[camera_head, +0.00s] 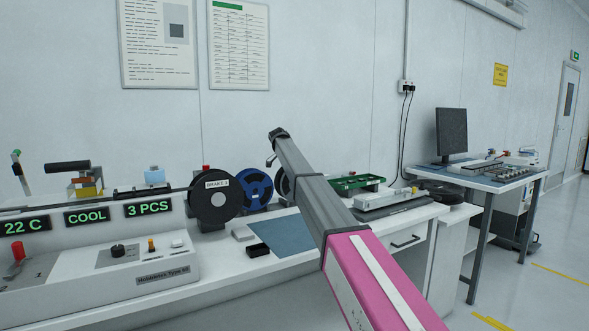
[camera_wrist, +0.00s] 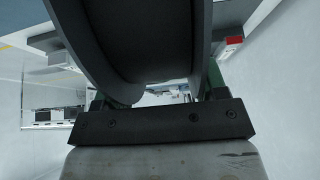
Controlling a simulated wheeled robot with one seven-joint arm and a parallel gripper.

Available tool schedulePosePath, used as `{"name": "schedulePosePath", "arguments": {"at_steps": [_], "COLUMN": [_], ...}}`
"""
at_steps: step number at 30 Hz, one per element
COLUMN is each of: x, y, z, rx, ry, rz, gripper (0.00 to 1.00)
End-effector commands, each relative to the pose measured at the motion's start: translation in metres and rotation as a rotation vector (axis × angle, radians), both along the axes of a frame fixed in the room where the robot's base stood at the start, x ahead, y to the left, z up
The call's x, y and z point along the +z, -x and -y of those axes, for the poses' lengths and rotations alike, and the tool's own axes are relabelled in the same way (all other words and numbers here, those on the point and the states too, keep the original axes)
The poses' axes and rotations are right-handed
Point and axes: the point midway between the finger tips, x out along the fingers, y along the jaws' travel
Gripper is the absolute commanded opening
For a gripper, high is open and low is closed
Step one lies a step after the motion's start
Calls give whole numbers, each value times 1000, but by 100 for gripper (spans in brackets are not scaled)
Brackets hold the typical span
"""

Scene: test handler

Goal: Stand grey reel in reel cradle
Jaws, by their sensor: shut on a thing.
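A dark grey reel (camera_wrist: 150,40) fills the upper middle of the wrist view, very close, with its two flanges and hub showing. My gripper (camera_wrist: 158,94) is shut on this reel. In the head view my arm reaches over the bench and hides my fingers. Part of a dark grey reel (camera_head: 282,184) shows just left of my arm, beside the blue reel; most of it is hidden, and I cannot tell for sure that it is the held one. I cannot make out the reel cradle clearly in either view.
A black reel with a white label (camera_head: 214,197) and a blue reel (camera_head: 254,187) stand upright on the bench, left of my arm. A grey control box (camera_head: 125,270) fills the front left. A green tray (camera_head: 356,182) is at right.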

Motion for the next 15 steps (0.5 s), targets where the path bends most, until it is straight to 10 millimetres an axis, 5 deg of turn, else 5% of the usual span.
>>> {"name": "schedulePosePath", "arguments": {"at_steps": [5,6,8,15], "x": [1,1,1,0], "y": [0,0,0,0], "z": [0,0,0,0], "rx": [0,0,0,0], "ry": [1,1,0,0], "rz": [1,1,0,0], "gripper": [26,76,95,96]}}
